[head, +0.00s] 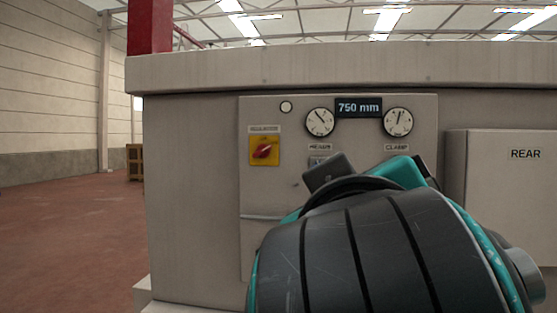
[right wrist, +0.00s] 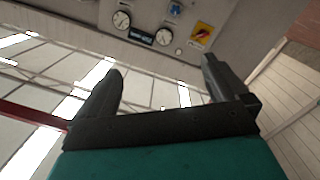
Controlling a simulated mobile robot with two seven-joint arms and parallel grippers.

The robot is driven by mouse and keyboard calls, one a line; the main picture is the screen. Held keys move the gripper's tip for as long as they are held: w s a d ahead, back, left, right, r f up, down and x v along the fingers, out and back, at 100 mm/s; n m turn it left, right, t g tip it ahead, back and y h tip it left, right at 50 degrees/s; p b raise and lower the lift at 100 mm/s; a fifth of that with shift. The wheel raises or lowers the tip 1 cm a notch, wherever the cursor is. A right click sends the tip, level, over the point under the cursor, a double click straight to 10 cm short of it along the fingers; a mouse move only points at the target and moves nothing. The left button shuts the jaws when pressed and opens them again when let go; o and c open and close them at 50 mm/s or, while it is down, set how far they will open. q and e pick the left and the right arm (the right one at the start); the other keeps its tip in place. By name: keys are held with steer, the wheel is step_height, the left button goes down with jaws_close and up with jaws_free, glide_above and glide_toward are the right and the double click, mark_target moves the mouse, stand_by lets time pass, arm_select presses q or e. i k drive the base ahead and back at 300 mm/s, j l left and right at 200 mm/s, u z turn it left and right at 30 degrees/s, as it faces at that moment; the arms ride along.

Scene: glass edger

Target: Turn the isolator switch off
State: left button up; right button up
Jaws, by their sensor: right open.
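The isolator switch (head: 264,151) is a red rotary handle on a yellow square plate, on the left of the grey control panel. Its handle lies at a slant, from lower left to upper right. It also shows in the right wrist view (right wrist: 202,33), at the top right. My right gripper (right wrist: 162,92) is open and empty, its two dark fingers wide apart. In the head view my right arm rises in front of the panel, right of and below the switch, and hides most of the gripper. The gripper is apart from the switch. My left gripper is not in view.
Two round dials (head: 320,122) flank a display (head: 358,107) reading 750 mm. A white round lamp or button (head: 286,107) is above the switch. A blue control (head: 318,162) is partly hidden by my gripper. A box marked REAR (head: 510,165) juts out at right. Open floor lies left.

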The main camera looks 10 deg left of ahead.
mark_target(263, 151)
steer(key=i+j, duration=0.3)
steer(key=i, duration=0.15)
steer(key=i+j, duration=0.3)
steer(key=i, duration=0.15)
steer(key=i+j, duration=0.3)
steer(key=i, duration=0.2)
steer(key=i+j, duration=0.25)
steer(key=i, duration=0.2)
